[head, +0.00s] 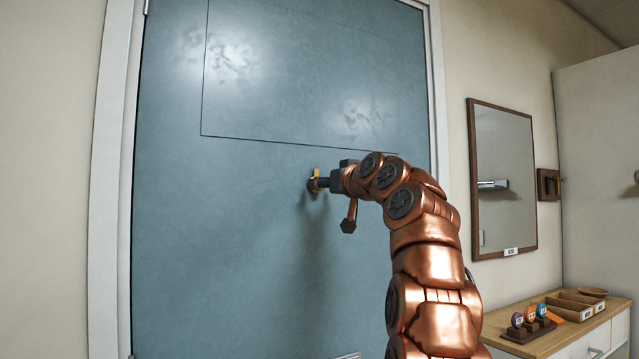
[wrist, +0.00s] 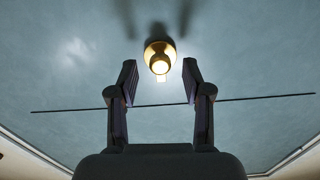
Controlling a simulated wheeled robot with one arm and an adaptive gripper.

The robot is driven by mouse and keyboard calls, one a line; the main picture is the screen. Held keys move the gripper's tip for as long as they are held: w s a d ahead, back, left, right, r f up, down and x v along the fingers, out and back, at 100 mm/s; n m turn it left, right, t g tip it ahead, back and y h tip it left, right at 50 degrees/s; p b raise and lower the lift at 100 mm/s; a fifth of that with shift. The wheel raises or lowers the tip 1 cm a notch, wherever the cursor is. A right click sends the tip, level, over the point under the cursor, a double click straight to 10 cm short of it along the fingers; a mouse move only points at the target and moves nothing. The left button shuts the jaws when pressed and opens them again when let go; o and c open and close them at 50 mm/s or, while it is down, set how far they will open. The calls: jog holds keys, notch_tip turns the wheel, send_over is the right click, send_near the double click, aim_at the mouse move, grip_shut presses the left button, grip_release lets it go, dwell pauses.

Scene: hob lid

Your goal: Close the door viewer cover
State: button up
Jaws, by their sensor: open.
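The brass door viewer (head: 315,178) is on the blue-grey door (head: 230,220), below the rectangular panel line. In the wrist view the viewer (wrist: 152,49) is a round gold fitting with a bright round part and a small pale tab at its lower edge. I cannot tell which part is the cover or how far it stands open. My gripper (wrist: 160,78) is open, its two dark fingers apart on either side of the viewer's line, with nothing between them clearly gripped. In the head view my gripper (head: 324,184) is right at the viewer and partly hides it.
A framed mirror (head: 505,180) hangs on the wall to the right, with a small wooden wall fitting (head: 548,185) beyond it. A wooden-topped cabinet (head: 560,335) below holds coloured tags (head: 530,315) and small trays (head: 578,305). The door surface around the viewer is clear.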

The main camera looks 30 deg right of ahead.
jog(key=shift+w+d+p, duration=0.15)
jog(key=shift+w+p, duration=0.5)
jog(key=shift+w, duration=0.95)
jog(key=shift+r, duration=0.1)
jog(key=c, duration=0.8)
